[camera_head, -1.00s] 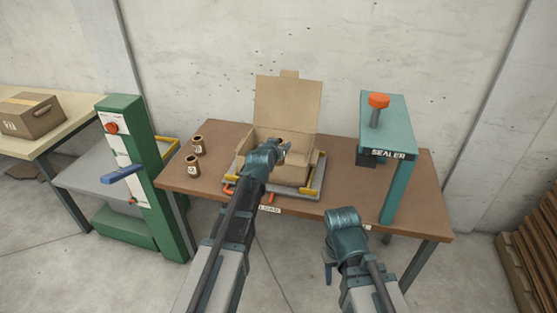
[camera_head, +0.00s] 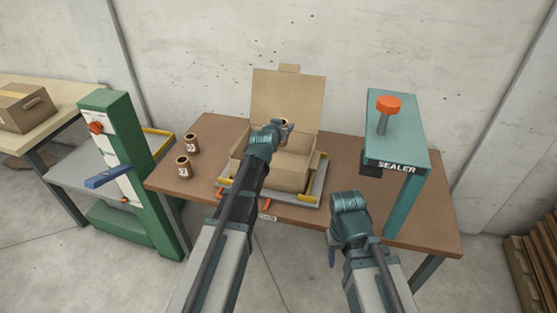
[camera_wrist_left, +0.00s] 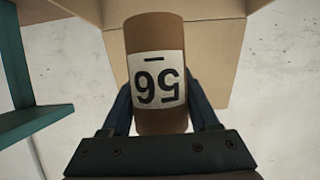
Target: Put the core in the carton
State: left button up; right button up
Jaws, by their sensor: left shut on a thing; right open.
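The open carton (camera_head: 292,178) sits on a grey tray with its lid (camera_head: 288,98) standing up at the back. My left gripper (camera_head: 286,127) is shut on a brown core (camera_head: 284,121) and holds it above the carton. In the left wrist view the core (camera_wrist_left: 158,30) has a white label with a number and sits between both fingers (camera_wrist_left: 160,105); the carton's cardboard (camera_wrist_left: 215,40) shows behind it. The left arm hides part of the carton's inside and left wall. My right gripper (camera_head: 332,250) is open in front of the table edge, apart from the table's things.
Two other brown cores (camera_head: 192,143) (camera_head: 184,167) stand at the table's left. The teal sealer (camera_head: 400,140) with an orange knob stands at the right. A green control post (camera_head: 125,160) with a blue lever is left of the table. A closed carton (camera_head: 25,107) lies on another table.

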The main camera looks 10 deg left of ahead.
pick_arm(q)
notch_tip(320, 180, down, 6)
jog(key=b, duration=0.5)
jog(key=shift+f+b, duration=0.1)
jog(key=shift+b, duration=0.25)
notch_tip(320, 180, down, 4)
jog(key=b, duration=0.3)
jog(key=shift+r, duration=0.25)
jog(key=shift+f+b, duration=0.55)
jog(key=shift+b, duration=0.25)
jog(key=shift+f, duration=0.1)
jog(key=o, duration=1.4)
jog(key=shift+c, duration=0.2)
jog(key=shift+r, duration=0.25)
